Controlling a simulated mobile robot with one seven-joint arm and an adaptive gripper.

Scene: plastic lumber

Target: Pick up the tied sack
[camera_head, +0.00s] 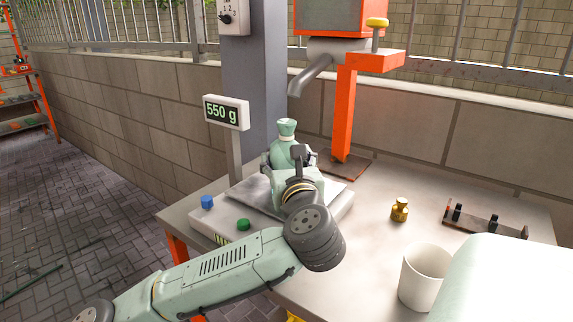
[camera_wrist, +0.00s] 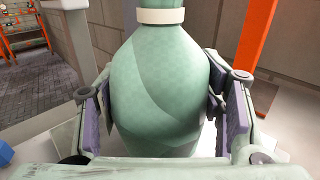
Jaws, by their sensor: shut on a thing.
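The tied sack (camera_head: 287,133) is pale green with a light band around its neck and a flared top. It stands upright over the metal plate of the scale (camera_head: 340,203). In the wrist view the sack (camera_wrist: 160,85) fills the middle of the picture. My gripper (camera_wrist: 163,112) has one finger pad on each side of its bulging body and is shut on it. In the head view my gripper (camera_head: 292,168) hides the lower sack, so I cannot tell whether its bottom touches the plate. The scale display (camera_head: 226,112) reads 550 g.
An orange stand with a metal spout (camera_head: 311,76) rises behind the sack. A brass weight (camera_head: 400,209), a dark rack (camera_head: 484,222) and a white cup (camera_head: 424,277) stand to the right.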

